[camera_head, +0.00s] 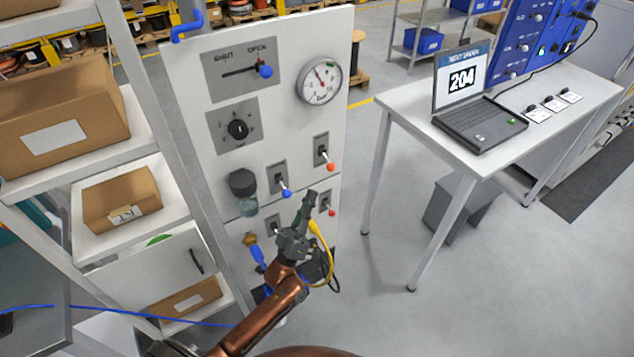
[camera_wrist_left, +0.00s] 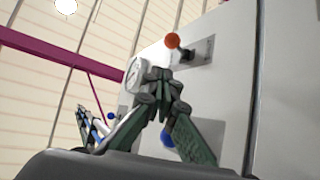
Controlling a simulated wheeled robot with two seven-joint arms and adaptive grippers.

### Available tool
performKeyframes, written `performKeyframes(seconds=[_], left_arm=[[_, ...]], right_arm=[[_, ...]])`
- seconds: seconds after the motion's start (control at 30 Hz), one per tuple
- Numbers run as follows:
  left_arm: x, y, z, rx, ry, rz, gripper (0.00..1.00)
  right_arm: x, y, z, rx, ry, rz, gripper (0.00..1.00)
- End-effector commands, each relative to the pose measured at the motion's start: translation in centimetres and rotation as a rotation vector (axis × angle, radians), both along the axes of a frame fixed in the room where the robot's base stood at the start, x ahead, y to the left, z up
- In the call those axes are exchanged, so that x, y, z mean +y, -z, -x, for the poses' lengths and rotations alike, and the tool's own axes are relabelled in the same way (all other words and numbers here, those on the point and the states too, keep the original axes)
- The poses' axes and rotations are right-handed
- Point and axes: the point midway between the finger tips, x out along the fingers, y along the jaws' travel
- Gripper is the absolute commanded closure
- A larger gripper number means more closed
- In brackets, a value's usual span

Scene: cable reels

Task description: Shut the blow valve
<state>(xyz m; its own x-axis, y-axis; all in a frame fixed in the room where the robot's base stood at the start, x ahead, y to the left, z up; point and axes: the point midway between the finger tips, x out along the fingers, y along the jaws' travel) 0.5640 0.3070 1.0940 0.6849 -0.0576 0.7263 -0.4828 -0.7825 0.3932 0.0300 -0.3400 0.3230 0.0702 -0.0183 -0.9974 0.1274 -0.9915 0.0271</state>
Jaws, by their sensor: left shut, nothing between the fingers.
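A white panel (camera_head: 190,130) carries a plate marked SHUT and OPEN (camera_head: 240,68). Its lever ends in a blue knob (camera_head: 265,71) at the OPEN side. Lower down is a brass valve with a blue handle (camera_head: 257,256), and several small levers with blue or red knobs. No label reading "blow" is legible. My left gripper (camera_head: 310,198) is shut and empty, in front of the lower panel near a red-knobbed lever (camera_head: 331,212). In the left wrist view my fingers (camera_wrist_left: 163,80) are together, just below a red knob (camera_wrist_left: 172,41); a blue knob (camera_wrist_left: 168,140) shows between them.
A round gauge (camera_head: 320,80) and a black rotary knob (camera_head: 238,129) are on the panel. Shelves with cardboard boxes (camera_head: 55,125) stand close on the left. A table (camera_head: 400,100) with a laptop (camera_head: 470,115) stands right. Floor between panel and table is clear.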

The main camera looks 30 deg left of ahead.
Motion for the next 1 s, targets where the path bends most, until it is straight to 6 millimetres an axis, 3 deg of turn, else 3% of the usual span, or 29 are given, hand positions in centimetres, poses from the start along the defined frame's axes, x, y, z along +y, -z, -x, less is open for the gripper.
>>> performKeyframes(seconds=[0.2,0.83,1.0], left_arm=[[0.1,1.5,1.4,0.001,0.001,0.0,1.0],[-0.1,1.8,1.4,0.013,0.003,-0.007,1.0],[-1.8,4.0,0.5,0.161,0.011,-0.088,1.0]], right_arm=[[0.0,0.0,0.0,0.0,0.0,0.0,0.4],[0.0,0.0,0.0,0.0,0.0,0.0,0.4],[0.0,0.0,0.0,0.0,0.0,0.0,0.4]])
